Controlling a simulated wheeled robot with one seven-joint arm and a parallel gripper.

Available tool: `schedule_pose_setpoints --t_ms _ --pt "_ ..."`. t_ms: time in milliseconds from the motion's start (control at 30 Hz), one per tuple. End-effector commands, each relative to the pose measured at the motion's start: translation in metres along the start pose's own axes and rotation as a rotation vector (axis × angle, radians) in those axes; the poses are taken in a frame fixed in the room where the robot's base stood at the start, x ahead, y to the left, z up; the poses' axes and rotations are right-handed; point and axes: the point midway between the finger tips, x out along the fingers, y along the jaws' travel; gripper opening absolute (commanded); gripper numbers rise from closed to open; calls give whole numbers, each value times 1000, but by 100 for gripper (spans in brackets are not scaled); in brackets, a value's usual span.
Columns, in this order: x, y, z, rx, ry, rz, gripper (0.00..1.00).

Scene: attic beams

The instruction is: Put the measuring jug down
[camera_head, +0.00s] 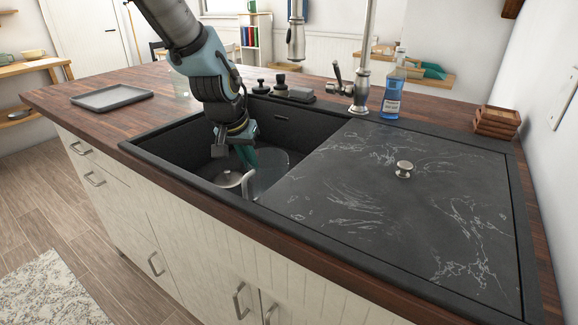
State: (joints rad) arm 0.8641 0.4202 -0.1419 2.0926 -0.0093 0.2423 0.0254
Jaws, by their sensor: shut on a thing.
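My gripper (243,157) reaches down into the dark sink basin (180,142) and is shut. A clear, see-through vessel (270,172), which looks like the measuring jug, is at the fingers, just right of them. It is inside the basin opening, near the front edge and beside the dark board. My wrist and fingers hide part of it. I cannot tell whether its base touches the basin floor.
The tap (361,90) and a blue bottle (394,88) stand behind. A grey tray (112,97) lies on the wooden counter at left, with bare wood around it. Wooden coasters (497,121) sit at right.

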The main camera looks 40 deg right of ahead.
Motion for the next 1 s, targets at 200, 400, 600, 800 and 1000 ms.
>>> schedule_pose_setpoints --t_ms 200,400,600,800,1000 --pt "17 8 -48 2 1 1 0" --pt "37 14 -95 0 0 0 0" --pt "55 19 -138 0 1 -1 0" --pt "65 21 -157 0 0 -1 0" --pt "78 21 -153 -1 -3 -1 0"
